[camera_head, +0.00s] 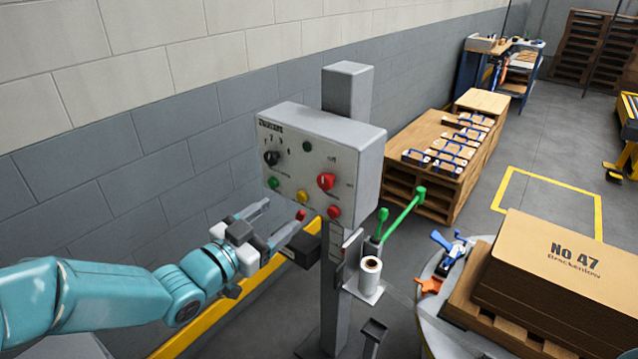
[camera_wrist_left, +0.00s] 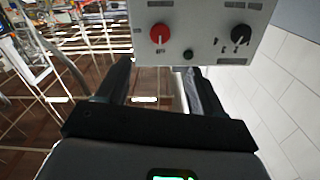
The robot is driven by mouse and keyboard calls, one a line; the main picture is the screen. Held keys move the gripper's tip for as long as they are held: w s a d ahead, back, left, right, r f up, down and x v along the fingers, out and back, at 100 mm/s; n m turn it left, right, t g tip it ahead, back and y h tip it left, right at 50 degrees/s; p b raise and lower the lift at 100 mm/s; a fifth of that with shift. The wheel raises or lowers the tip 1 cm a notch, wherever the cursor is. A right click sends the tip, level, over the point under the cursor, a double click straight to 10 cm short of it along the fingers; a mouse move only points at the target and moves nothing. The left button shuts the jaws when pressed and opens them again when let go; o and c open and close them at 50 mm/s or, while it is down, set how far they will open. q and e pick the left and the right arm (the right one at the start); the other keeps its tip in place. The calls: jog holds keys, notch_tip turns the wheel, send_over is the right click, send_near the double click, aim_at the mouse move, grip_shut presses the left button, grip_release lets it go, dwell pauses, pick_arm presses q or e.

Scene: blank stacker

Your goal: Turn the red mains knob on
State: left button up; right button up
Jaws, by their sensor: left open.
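The red mains knob (camera_head: 326,181) is on the right part of the grey control box's front face, with small "off" and "on" lettering near it. It also shows in the left wrist view (camera_wrist_left: 160,33), at the top, beyond the fingers. My left gripper (camera_head: 292,213) is open and empty, in front of and below the box, apart from the knob. In the left wrist view its two dark fingers (camera_wrist_left: 157,72) are spread with nothing between them. My right gripper is in neither view.
The box (camera_head: 340,146) also carries a black knob (camera_head: 271,158) and several coloured buttons, including a red one (camera_head: 334,211) below the mains knob. Green-handled levers (camera_head: 403,215) and a paper roll (camera_head: 371,266) stand right of the post. A block wall (camera_head: 150,150) is behind.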

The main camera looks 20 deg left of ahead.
aim_at(323, 184)
pick_arm(q)
jog(key=p+x, duration=0.2)
jog(key=x, duration=0.5)
jog(key=p+x, duration=0.2)
jog(key=x, duration=0.5)
jog(key=shift+a+f, duration=0.1)
jog(key=shift+f, duration=0.1)
jog(key=shift+r, duration=0.1)
jog(key=shift+w, duration=0.1)
